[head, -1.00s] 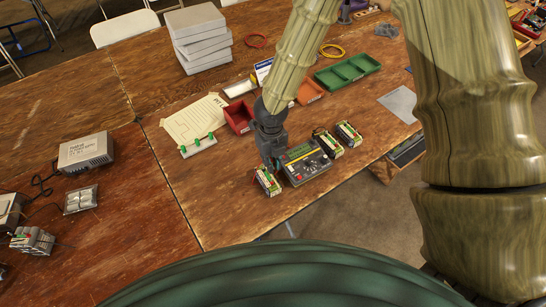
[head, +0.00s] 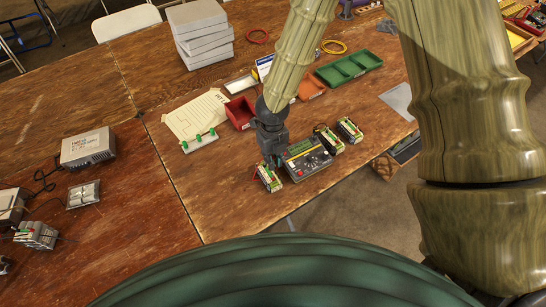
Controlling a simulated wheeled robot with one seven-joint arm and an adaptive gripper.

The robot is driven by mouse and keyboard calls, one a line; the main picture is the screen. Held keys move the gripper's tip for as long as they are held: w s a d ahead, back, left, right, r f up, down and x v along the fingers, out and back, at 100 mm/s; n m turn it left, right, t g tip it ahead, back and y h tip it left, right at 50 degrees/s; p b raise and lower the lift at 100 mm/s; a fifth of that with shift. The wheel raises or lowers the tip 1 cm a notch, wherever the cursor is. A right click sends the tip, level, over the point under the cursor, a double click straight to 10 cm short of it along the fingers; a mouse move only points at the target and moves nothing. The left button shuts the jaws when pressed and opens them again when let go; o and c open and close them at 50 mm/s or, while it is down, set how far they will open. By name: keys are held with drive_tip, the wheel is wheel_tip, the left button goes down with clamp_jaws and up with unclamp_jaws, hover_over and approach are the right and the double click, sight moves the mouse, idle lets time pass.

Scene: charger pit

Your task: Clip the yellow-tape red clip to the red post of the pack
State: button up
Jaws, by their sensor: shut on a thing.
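My gripper (head: 275,161) points down at the left edge of a dark grey device with a green panel (head: 307,158). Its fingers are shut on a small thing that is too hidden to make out. Just below the fingertips a small battery pack (head: 269,178) with pale and green sides stands on the table. Whether the gripper touches this pack I cannot tell. Two similar packs, one nearer (head: 328,140) and one farther (head: 350,130), stand right of the device. The yellow-tape red clip and the red post are too small or hidden to tell.
A red bin (head: 239,113), an orange tray (head: 311,89) and a green tray (head: 349,70) lie behind. A white rack with green pegs (head: 200,140) stands left. A grey charger box (head: 88,148) is at far left. Bare wood lies left of the pack.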

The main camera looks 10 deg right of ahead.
drive_tip(key=shift+f+b, duration=1.7)
drive_tip(key=shift+f, duration=1.55)
drive_tip(key=shift+f+p, duration=0.15)
drive_tip(key=shift+p, duration=0.6)
clamp_jaws()
drive_tip(key=o, duration=0.9)
unclamp_jaws()
drive_tip(key=shift+c, duration=0.2)
drive_tip(key=shift+o, duration=1)
drive_tip(key=shift+r+p, duration=3.75)
drive_tip(key=shift+p, duration=0.35)
